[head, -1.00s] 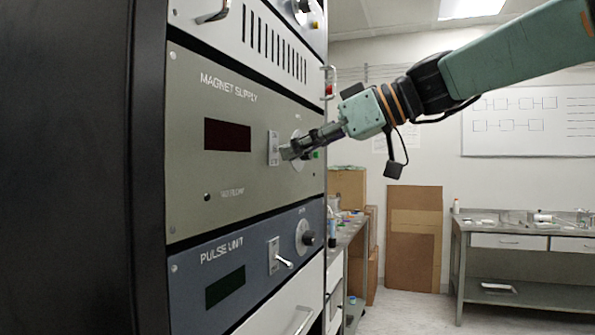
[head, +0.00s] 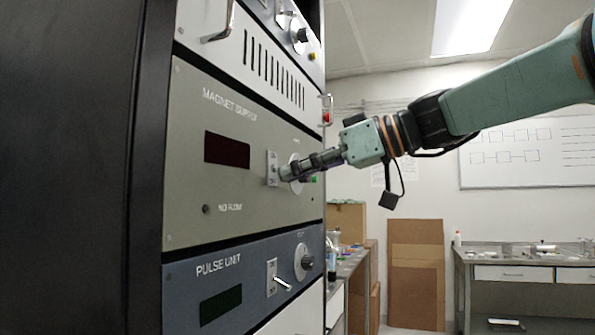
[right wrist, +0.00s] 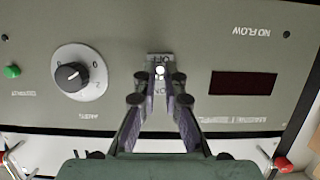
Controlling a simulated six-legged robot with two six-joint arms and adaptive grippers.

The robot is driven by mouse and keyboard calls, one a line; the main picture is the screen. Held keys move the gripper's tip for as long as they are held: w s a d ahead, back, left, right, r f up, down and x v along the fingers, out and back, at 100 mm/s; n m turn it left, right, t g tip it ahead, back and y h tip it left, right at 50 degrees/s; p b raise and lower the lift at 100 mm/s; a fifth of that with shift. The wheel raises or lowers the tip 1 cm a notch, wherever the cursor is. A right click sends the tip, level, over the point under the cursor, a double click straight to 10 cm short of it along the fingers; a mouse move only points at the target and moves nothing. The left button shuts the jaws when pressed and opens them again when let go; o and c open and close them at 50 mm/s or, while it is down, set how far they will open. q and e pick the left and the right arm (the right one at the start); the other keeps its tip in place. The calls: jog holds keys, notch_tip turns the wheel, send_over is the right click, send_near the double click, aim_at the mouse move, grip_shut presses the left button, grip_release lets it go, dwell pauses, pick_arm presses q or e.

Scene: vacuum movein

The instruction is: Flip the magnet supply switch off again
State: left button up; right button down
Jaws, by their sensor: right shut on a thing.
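The magnet supply panel (head: 228,190) is a grey-green front in a black rack, with a dark display (head: 227,149). Its switch has a small light plate (head: 272,160) right of the display. In the right wrist view, which shows the panel upside down, the bright lever tip (right wrist: 160,71) sticks out toward the camera. My right gripper (head: 284,173) reaches in from the right and is shut on the lever. Its two fingers (right wrist: 160,88) converge at the lever and cover part of the plate and its lettering. The lever's exact tilt is hard to tell. My left gripper is not in view.
A round knob (right wrist: 72,76) and a green button (right wrist: 12,71) sit beside the switch. The pulse unit (head: 240,290) below has its own switch lever (head: 283,283) and knob (head: 306,262). Benches and cardboard (head: 416,270) stand well behind, right of the rack.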

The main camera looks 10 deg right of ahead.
jog(key=c, duration=1.4)
grip_release()
jog(key=shift+s+d+f, duration=0.1)
jog(key=shift+c, duration=0.2)
jog(key=shift+r, duration=5)
